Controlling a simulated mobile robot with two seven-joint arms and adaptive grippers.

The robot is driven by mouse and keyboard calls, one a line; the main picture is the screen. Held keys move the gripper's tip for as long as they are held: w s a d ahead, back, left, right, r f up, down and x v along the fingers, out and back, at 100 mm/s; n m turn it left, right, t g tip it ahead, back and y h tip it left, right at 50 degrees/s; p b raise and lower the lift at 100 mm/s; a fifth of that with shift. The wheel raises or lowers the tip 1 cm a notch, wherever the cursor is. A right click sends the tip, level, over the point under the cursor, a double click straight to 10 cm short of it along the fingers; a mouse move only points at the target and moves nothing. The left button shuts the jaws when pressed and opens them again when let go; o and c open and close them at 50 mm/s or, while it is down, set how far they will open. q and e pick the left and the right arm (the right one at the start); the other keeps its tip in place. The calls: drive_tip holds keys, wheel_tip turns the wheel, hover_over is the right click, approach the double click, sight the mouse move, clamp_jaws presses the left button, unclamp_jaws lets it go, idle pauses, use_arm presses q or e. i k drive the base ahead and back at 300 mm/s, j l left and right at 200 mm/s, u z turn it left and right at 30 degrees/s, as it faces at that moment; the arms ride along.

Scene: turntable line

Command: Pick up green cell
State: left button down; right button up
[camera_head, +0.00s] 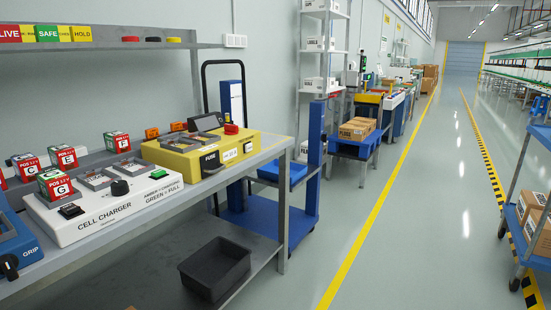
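Several box-shaped cells with red "POS" bands, green parts and white letter labels stand on the bench at the left. Cell G (56,184) sits on the left part of the white cell charger (110,217), which reads "GREEN = FULL". Cell C (26,167), cell E (63,157) and cell F (118,142) stand behind the charger. The charger's other bay (97,178) looks empty. Neither of my grippers is in view.
A yellow fuse station (205,154) stands right of the charger, and a blue "GRIP" unit (10,258) is cut off at the left edge. A black bin (214,268) sits on the lower shelf. A blue cart (300,205) stands past the bench.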

sight(53, 184)
drive_tip(key=u, duration=1.4)
drive_tip(key=i+l+u, duration=0.1)
drive_tip(key=i+l, duration=0.55)
drive_tip(key=l, duration=0.15)
